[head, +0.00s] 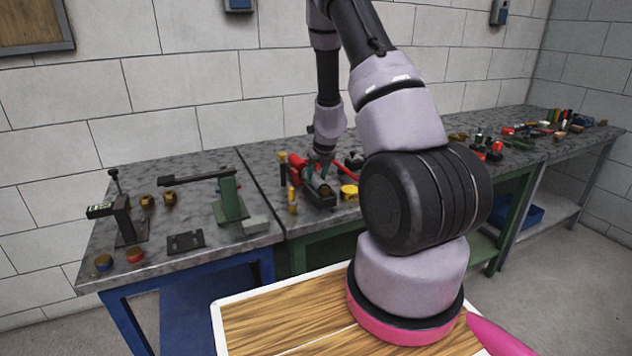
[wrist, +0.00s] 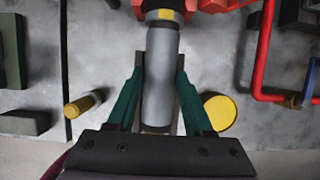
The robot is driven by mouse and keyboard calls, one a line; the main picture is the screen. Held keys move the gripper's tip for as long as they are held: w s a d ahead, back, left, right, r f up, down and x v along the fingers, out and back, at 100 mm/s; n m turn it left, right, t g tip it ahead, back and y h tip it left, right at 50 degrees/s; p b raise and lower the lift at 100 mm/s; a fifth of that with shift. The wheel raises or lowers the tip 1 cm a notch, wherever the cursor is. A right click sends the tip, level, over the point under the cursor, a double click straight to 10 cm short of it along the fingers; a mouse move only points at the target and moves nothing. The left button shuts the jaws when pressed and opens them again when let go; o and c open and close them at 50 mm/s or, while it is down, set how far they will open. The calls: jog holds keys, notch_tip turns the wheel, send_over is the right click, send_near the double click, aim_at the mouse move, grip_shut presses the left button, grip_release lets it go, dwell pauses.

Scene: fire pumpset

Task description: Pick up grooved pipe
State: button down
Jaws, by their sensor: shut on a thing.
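The grooved pipe (wrist: 160,78) is a grey cylinder with a yellow band near its far end, seen in the middle of the wrist view. My gripper (wrist: 160,85) has its green fingers on both sides of the pipe and is shut on it. In the head view my gripper (head: 318,172) is small, over the middle workbench, beside red parts and a dark tray. The pipe is hard to make out there. The far end of the pipe meets a dark and red part at the top of the wrist view; I cannot tell whether they are joined.
A yellow disc (wrist: 220,112) lies right of my gripper and a brass cylinder (wrist: 85,103) left of it. A red bent pipe (wrist: 264,60) is at the right. A green stand (head: 230,198) is on the left bench.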

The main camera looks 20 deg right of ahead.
aim_at(317, 176)
notch_tip(317, 176, up, 10)
dwell(0.9)
jog(key=shift+f, duration=0.1)
jog(key=shift+f, duration=4.8)
jog(key=shift+w, duration=1.25)
jog(key=shift+w, duration=0.3)
jog(key=shift+w, duration=0.45)
jog(key=shift+c, duration=1.1)
grip_release()
